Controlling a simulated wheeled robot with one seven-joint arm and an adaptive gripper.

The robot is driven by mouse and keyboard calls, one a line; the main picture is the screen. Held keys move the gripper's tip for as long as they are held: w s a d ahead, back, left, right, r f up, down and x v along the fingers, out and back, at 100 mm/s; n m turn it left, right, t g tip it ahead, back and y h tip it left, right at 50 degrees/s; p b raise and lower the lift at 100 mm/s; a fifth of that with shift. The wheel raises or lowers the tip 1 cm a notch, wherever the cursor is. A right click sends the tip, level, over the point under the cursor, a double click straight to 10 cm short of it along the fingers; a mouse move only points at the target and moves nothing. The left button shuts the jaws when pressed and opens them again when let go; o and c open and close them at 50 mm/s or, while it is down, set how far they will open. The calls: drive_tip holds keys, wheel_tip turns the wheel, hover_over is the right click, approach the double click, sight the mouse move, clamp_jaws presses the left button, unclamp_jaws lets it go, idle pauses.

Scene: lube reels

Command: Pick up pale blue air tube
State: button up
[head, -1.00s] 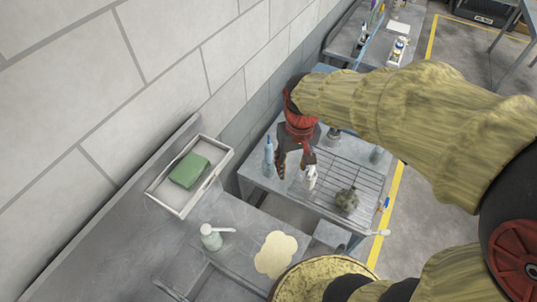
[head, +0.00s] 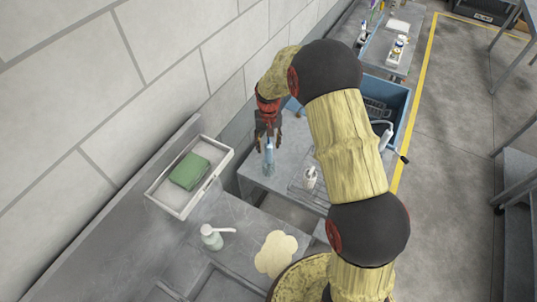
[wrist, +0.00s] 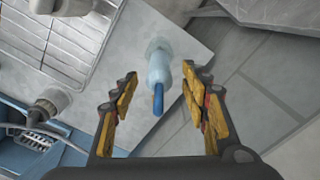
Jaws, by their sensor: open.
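The pale blue air tube (head: 269,160) stands on the grey bench (head: 256,178) near its wall-side edge. In the wrist view the tube (wrist: 159,66) shows a pale, clear-looking body and a darker blue tip pointing toward my gripper. My gripper (head: 268,143) is directly above the tube in the head view. In the wrist view my gripper (wrist: 160,108) is open, with the tube's tip between its two fingers and a gap on both sides. I cannot tell exactly how deep the fingers reach around it.
A white bottle (head: 310,177) stands near the wire rack (wrist: 62,35). A blue bin (head: 398,98) is behind my arm. A tray (head: 158,199) with a green cloth (head: 189,171), a pump bottle (head: 211,237) and a cream patch (head: 276,253) lie nearer.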

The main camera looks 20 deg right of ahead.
sight(268, 154)
wheel_tip(268, 154, down, 7)
drive_tip(key=shift+f+p, duration=0.15)
drive_tip(key=shift+p, duration=0.65)
drive_tip(key=shift+c, duration=0.4)
drive_tip(key=c, duration=1.1)
clamp_jaws()
